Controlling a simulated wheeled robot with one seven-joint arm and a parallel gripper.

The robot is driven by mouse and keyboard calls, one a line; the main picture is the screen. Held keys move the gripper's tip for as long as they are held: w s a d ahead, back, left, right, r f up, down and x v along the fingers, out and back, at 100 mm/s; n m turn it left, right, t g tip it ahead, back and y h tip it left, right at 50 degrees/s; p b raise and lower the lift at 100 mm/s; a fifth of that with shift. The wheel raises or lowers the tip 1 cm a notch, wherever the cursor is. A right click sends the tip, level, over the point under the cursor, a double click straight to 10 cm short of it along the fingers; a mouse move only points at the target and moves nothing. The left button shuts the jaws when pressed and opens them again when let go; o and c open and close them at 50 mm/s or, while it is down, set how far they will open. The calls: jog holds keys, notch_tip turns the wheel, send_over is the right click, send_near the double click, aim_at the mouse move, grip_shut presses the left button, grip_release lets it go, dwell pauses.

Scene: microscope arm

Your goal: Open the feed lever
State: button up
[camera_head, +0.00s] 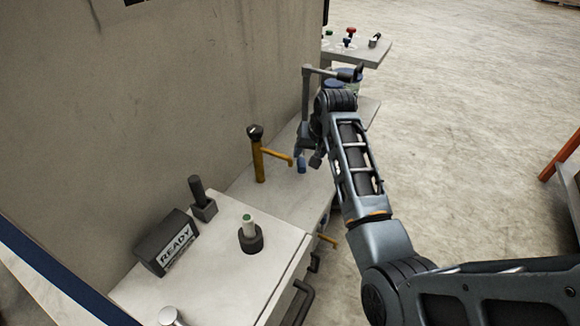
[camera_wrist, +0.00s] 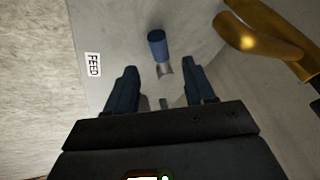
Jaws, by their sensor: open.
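A blue cylindrical handle (camera_wrist: 157,42) on a short metal stub lies ahead of my gripper in the wrist view, beside a white label reading FEED (camera_wrist: 93,65). My gripper (camera_wrist: 159,68) is open and empty. Its two dark blue fingers are spread, with the stub in line with the gap between them. I cannot tell the distance or any contact. In the head view my arm partly hides the area around the gripper.
A yellow post with a dark knob (camera_head: 257,155) stands left of the handle; yellow piping (camera_wrist: 265,35) shows in the wrist view. A grey post with a crossbar (camera_head: 307,95) stands behind. A wall borders the left.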

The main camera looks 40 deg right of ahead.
aim_at(303, 163)
jog(key=x, duration=0.7)
grip_shut()
dwell(0.5)
